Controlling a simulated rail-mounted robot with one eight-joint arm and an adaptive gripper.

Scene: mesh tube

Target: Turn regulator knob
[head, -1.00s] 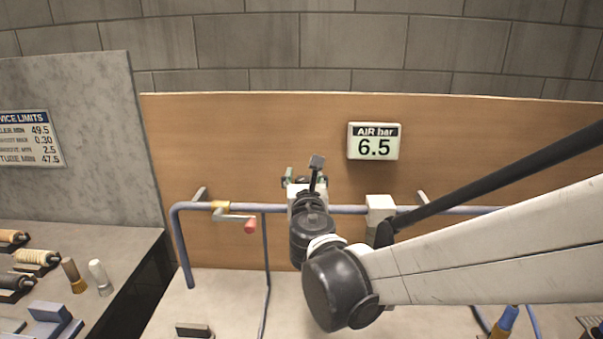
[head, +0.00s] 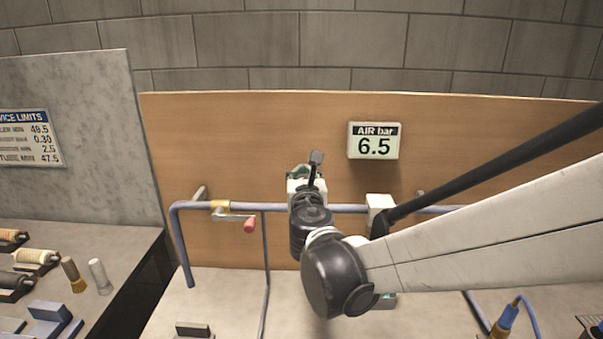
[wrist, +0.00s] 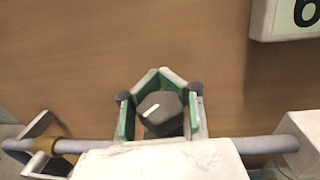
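The regulator knob (wrist: 162,115) is dark with a white pointer mark, seen in the wrist view above a white body (wrist: 165,160) on the pipe. My gripper (wrist: 160,100) has its green-padded fingers around the knob, one on each side, with the pads angled inward above it. Whether the pads touch the knob's sides or leave thin gaps, I cannot tell. In the head view my gripper (head: 305,172) is at the pipe, and my wrist hides most of the regulator. The air display (head: 374,141) reads 6.5 bar; its corner shows in the wrist view (wrist: 285,18).
A blue-grey pipe (head: 345,209) runs along the wooden panel (head: 230,140). A red-handled lever (head: 249,224) sits left of my gripper, and a white block (head: 380,203) sits right. A side bench (head: 90,238) holds rollers. My arm covers the right side.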

